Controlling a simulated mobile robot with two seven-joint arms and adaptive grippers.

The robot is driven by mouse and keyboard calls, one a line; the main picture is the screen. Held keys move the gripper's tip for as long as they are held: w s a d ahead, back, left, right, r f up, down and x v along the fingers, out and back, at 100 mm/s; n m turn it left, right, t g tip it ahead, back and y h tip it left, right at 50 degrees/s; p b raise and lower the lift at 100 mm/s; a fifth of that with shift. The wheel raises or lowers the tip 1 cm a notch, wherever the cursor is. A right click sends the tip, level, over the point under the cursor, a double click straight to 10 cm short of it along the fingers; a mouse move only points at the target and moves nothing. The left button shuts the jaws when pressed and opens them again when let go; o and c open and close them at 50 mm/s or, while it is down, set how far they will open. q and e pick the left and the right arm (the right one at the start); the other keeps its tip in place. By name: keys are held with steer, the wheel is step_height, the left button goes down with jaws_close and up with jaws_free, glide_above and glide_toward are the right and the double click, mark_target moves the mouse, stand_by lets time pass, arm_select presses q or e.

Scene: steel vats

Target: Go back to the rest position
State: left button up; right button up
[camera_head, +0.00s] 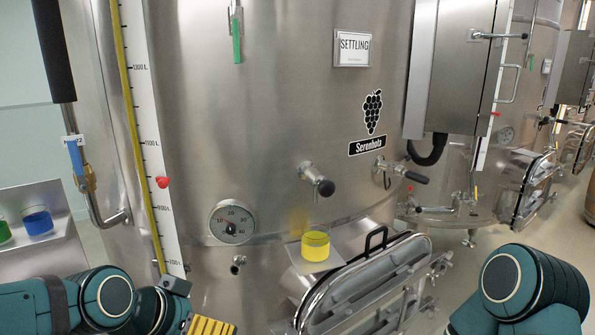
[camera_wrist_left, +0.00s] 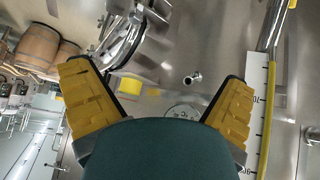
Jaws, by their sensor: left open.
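My left gripper (camera_wrist_left: 160,105) shows in the left wrist view with its two yellow ribbed fingers spread wide and nothing between them. In the head view my left arm comes in at the bottom left, and part of a yellow finger (camera_head: 210,326) shows at the bottom edge, in front of the vat (camera_head: 270,130). My right arm shows at the bottom right, but its gripper is out of view. A container of yellow liquid (camera_head: 315,246) stands on a small shelf on the vat front; a yellow patch (camera_wrist_left: 130,86) shows in the left wrist view.
The vat carries a dial gauge (camera_head: 232,223), a tap (camera_head: 318,183), a second valve (camera_head: 400,172) and a hatch (camera_head: 365,285). A level scale (camera_head: 150,140) runs down its left. Blue (camera_head: 38,220) and green (camera_head: 4,231) containers sit on a ledge at the left.

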arm_select(q)
step_height(320, 180, down, 22)
steer(key=w+d+n+g+b, duration=0.1)
steer(key=d+n+g+b, duration=0.1)
steer(key=n, duration=0.1)
steer(key=s+d+f+n+g+b, duration=0.1)
steer(key=s+f, duration=0.3)
steer(key=f, duration=0.5)
steer(key=s+d+f+n+g+b, duration=0.1)
steer(key=s+f, duration=0.3)
steer(key=f, duration=0.5)
steer(key=shift+d+f+n+g+y, duration=0.3)
steer(key=shift+d+n, duration=0.35)
steer(key=shift+n, duration=0.25)
